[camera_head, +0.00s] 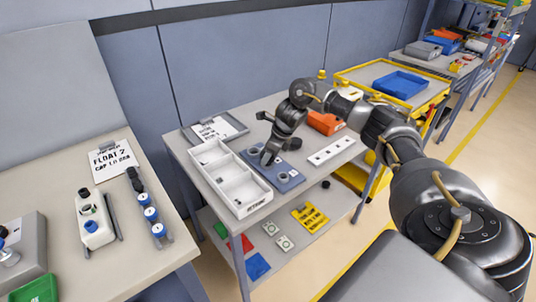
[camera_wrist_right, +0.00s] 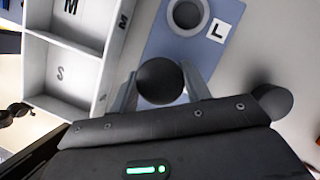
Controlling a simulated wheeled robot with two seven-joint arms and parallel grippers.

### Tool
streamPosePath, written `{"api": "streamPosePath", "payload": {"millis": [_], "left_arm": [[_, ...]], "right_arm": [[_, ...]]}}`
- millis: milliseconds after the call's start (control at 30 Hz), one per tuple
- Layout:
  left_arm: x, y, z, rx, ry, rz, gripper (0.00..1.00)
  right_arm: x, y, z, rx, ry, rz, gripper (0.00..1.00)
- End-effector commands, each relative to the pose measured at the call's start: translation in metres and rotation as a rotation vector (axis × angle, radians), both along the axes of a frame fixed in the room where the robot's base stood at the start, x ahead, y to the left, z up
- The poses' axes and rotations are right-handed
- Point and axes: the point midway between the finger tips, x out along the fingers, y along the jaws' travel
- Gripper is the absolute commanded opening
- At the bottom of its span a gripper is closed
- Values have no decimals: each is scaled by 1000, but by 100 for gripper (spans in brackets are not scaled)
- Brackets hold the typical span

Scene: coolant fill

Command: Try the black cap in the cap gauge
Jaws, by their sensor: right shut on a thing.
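The black cap (camera_wrist_right: 160,80) is held between the two fingers of my right gripper (camera_wrist_right: 160,88) in the right wrist view. The cap gauge is a blue-grey plate (camera_head: 293,186) on the middle table. Its ring marked L (camera_wrist_right: 187,14) is at the top of the wrist view, apart from the cap in that picture. In the head view my right gripper (camera_head: 268,157) is over the far part of the gauge, and it hides part of the plate. The cap cannot be made out clearly there. My left gripper is not in view.
A white sorting tray (camera_head: 243,209) stands left of the gauge; S and M labels show inside. A white strip with holes (camera_head: 331,151) and an orange thing (camera_head: 325,123) lie to the right. A clipboard (camera_head: 215,129) lies behind.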

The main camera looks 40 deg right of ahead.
Motion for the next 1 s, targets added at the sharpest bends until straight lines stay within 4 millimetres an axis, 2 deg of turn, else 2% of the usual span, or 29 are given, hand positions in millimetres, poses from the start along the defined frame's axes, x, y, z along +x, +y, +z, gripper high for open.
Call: {"api": "streamPosePath", "payload": {"millis": [367, 400, 600, 867, 1000], "left_arm": [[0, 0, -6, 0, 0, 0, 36], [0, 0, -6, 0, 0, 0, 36], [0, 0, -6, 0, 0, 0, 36], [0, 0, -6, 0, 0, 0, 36], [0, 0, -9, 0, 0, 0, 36]], "right_arm": [[0, 0, -9, 0, 0, 0, 22], [0, 0, -9, 0, 0, 0, 49], [0, 0, -8, 0, 0, 0, 73], [0, 0, -7, 0, 0, 0, 73], [-3, -3, 3, 0, -4, -1, 73]]}}
